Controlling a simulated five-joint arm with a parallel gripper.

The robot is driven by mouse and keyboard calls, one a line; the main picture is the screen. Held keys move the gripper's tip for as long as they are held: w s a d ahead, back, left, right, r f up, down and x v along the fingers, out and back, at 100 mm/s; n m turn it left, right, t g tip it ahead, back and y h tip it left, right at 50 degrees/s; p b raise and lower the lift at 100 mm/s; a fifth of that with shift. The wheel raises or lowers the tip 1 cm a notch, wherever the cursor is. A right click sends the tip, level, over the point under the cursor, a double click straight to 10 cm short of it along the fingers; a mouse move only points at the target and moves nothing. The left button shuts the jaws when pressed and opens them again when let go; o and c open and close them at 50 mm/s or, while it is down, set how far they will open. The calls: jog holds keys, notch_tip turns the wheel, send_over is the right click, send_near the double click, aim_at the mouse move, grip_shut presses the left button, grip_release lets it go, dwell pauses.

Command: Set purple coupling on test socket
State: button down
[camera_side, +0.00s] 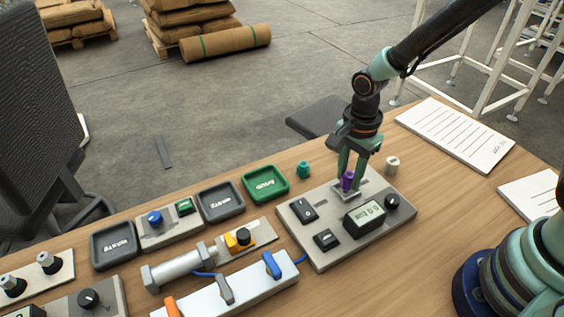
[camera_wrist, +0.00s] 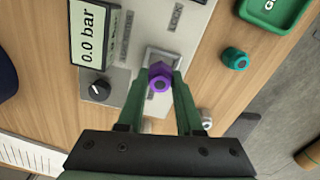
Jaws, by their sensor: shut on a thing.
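The purple coupling (camera_side: 347,180) is between the green fingers of my gripper (camera_side: 350,182), over the test socket (camera_side: 346,194) on the grey test panel. In the wrist view the coupling (camera_wrist: 160,77) sits between both fingertips (camera_wrist: 160,85), with the pale square socket (camera_wrist: 163,58) behind it. My gripper is shut on the coupling. It looks upright and is at or just above the socket; I cannot tell whether it touches. The underside of the coupling is hidden.
A teal coupling (camera_side: 303,169) and a whitish coupling (camera_side: 392,163) stand on the table beside the panel (camera_side: 322,257). The panel's gauge display (camera_side: 364,216) reads 0.0 bar in the wrist view. Green (camera_side: 265,183) and grey (camera_side: 221,201) trays lie to the left.

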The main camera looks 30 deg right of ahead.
aim_at(349, 174)
jog(key=shift+f, duration=0.8)
jog(key=shift+r, duration=0.15)
jog(key=shift+r, duration=0.65)
jog(key=shift+f, duration=0.75)
dwell(1.0)
jog(key=c, duration=0.8)
grip_release()
jog(key=shift+c, duration=0.2)
jog(key=shift+r, duration=5.5)
